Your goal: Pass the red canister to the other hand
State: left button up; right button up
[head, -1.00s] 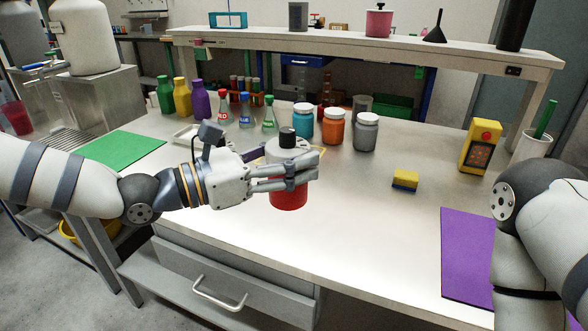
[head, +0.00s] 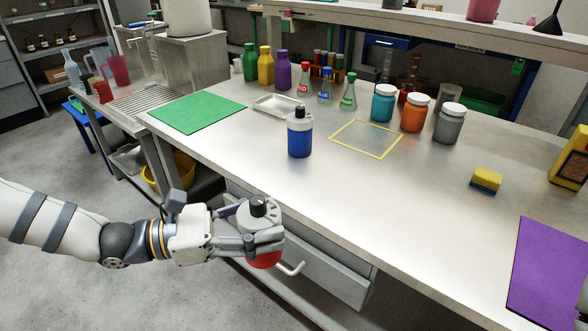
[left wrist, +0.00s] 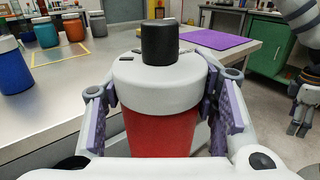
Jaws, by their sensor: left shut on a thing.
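The red canister (head: 266,259) has a grey-white top and a black cap. My left gripper (head: 262,238) is shut around it and holds it upright in front of the table's front edge, near the drawer. In the left wrist view the red canister (left wrist: 160,130) fills the middle, with a finger on each side of it. Its lower part is hidden there.
A blue canister (head: 299,140) stands on the table beside a yellow-outlined square (head: 367,139). A green mat (head: 197,112) lies left and a purple mat (head: 548,270) right. A yellow-blue sponge (head: 486,181) lies near the right. The table's front middle is clear.

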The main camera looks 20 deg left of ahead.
pick_arm(q)
jog(key=d+r+m+g+h, duration=0.3)
jog(key=d+r+m+g, duration=0.3)
jog(key=d+g, duration=0.45)
jog(key=w+d+f+m+g+y, duration=0.2)
jog(key=w+d+f+m+g, duration=0.1)
jog(key=d+f+m+g, duration=0.25)
pick_arm(e)
jog(key=shift+w+a, duration=0.1)
jog(key=m+t+y, duration=0.4)
jog(key=m+y, duration=0.9)
jog(key=m, duration=0.7)
send_near(265, 213)
jog(key=x, duration=0.4)
pick_arm(q)
jog(key=s+a+r+n+t+h, duration=0.1)
jog(key=s+a+r+n+t, duration=0.3)
jog(key=a+r+n+t, duration=0.3)
notch_tip(265, 213, up, 2)
jog(key=a+t, duration=0.2)
jog(key=t, duration=0.1)
jog(key=shift+s+a+r+n+t, duration=0.15)
jog(key=shift+s+r+n+t, duration=0.05)
jog(key=shift+s+n+t, duration=0.2)
pick_arm(e)
jog(key=shift+c, duration=0.3)
